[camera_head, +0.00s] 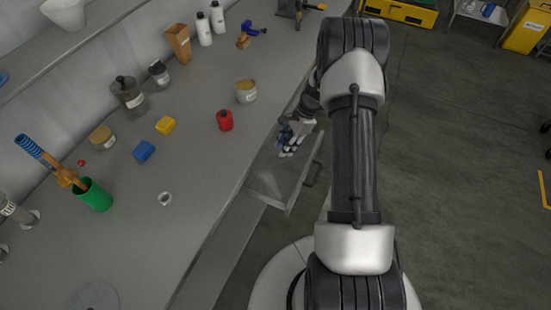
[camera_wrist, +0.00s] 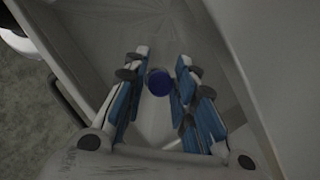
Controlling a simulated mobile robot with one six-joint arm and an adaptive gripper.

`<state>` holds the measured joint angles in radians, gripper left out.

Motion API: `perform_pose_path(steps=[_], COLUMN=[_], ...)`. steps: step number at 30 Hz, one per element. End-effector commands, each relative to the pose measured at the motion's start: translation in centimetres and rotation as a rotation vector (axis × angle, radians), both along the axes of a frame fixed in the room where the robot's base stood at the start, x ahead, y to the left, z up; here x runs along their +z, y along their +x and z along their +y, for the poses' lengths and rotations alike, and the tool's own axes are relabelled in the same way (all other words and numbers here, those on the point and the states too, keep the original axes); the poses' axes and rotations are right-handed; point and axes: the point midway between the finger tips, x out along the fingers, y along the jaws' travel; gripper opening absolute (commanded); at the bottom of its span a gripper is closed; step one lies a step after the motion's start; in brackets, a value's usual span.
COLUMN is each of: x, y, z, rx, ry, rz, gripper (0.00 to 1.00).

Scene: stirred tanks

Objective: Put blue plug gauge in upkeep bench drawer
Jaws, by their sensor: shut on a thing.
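The blue plug gauge (camera_wrist: 159,82) shows in the wrist view as a round dark blue end between my fingertips. My gripper (camera_wrist: 158,88) is shut on it. Below them is the open upkeep bench drawer (camera_wrist: 92,14), with its grey walls on both sides of the fingers. In the head view, the drawer (camera_head: 270,186) sticks out from the bench front, and my gripper (camera_head: 291,150) is over its far part. The gauge is hard to make out there. I cannot tell whether it touches the drawer floor.
The grey bench top (camera_head: 190,215) holds a red container (camera_head: 225,121), a yellow block (camera_head: 165,125), a blue block (camera_head: 144,151), a green cup (camera_head: 95,196) and several jars and bottles. The drawer's front part looks empty. Open floor (camera_head: 450,170) lies to the right.

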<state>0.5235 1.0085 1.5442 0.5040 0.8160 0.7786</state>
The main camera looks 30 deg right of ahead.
Motion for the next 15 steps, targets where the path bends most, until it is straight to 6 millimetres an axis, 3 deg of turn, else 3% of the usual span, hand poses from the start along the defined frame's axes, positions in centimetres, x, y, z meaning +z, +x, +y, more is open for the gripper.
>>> perform_pose_path(steps=[1, 4, 10, 15], x=[-1.3, -2.6, -3.2, -3.2], y=[0.0, 0.0, 0.1, 0.4], z=[0.0, 0.0, 0.5, 3.1], rx=[-0.001, -0.002, 0.000, 0.003], ry=[0.000, 0.001, 0.000, 0.000], rz=[0.000, 0.001, -0.001, -0.001], gripper=[0.01, 0.01, 0.01, 0.01])
